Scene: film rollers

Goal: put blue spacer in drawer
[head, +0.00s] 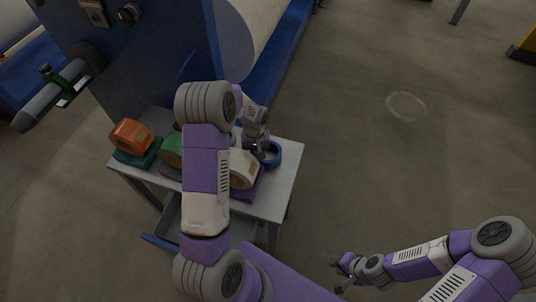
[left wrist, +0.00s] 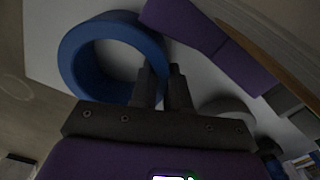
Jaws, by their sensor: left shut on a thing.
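The blue spacer (head: 276,154), a thick ring, lies on the right end of the small grey table. It also shows in the left wrist view (left wrist: 70,57). My left gripper (head: 260,152) reaches down at the ring's left side, and its fingers (left wrist: 164,80) are shut on the ring wall. The fingers partly cover the wall. The drawer (head: 172,222) under the table is pulled out, with a blue front (head: 160,242); my left arm hides part of it. My right gripper (head: 340,272) is away from the table, low over the floor, with its fingers apart and empty.
On the table (head: 284,180) stand an orange and white roll (head: 130,134) on a green block (head: 136,156), a green roll (head: 172,150), and a cream roll (head: 242,170) on a purple block (head: 248,190). A large blue machine (head: 150,60) rises behind. Floor to the right is clear.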

